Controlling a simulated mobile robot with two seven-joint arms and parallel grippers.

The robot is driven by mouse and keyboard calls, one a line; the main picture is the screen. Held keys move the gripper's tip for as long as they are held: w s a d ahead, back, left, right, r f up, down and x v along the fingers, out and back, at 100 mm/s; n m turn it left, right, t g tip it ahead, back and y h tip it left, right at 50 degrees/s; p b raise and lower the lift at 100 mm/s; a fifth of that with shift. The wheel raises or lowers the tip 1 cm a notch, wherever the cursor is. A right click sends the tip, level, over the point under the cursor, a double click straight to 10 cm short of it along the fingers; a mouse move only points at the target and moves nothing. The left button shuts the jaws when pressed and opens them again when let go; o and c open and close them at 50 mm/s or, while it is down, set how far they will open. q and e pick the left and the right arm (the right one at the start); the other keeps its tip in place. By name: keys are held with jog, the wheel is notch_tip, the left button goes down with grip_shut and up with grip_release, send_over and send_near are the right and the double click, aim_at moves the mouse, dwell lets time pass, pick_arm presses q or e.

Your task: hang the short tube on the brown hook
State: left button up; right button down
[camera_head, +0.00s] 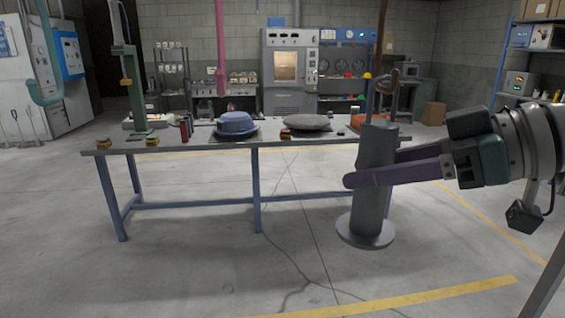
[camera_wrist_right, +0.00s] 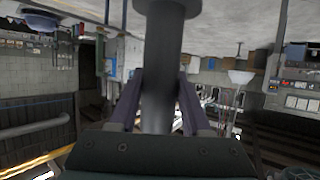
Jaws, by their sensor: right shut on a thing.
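The short tube (camera_head: 374,170) is a grey cylinder with a wide round flange at its lower end. It is upright, and its flange shows in front of the floor. My right gripper (camera_head: 372,168) comes in from the right and is shut around the tube's body. In the right wrist view the tube (camera_wrist_right: 162,75) stands between the two purple fingers. The brown hook (camera_head: 381,38) hangs from above, with its curved lower end just over the tube's top. I cannot tell whether the tube's top touches the hook. My left gripper is not in view.
A long table (camera_head: 200,145) with blue legs stands behind the tube. It bears a blue hood (camera_head: 236,124), a grey flat hood (camera_head: 307,122) and small blocks. Pink (camera_head: 220,50), green (camera_head: 131,75) and teal (camera_head: 47,75) hangers hang to the left. The front floor is clear.

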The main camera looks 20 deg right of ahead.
jog(key=shift+f, duration=0.25)
jog(key=shift+r, duration=0.1)
jog(key=c, duration=0.6)
grip_release()
jog(key=shift+c, duration=0.2)
jog(key=o, duration=0.4)
jog(key=shift+c, duration=0.2)
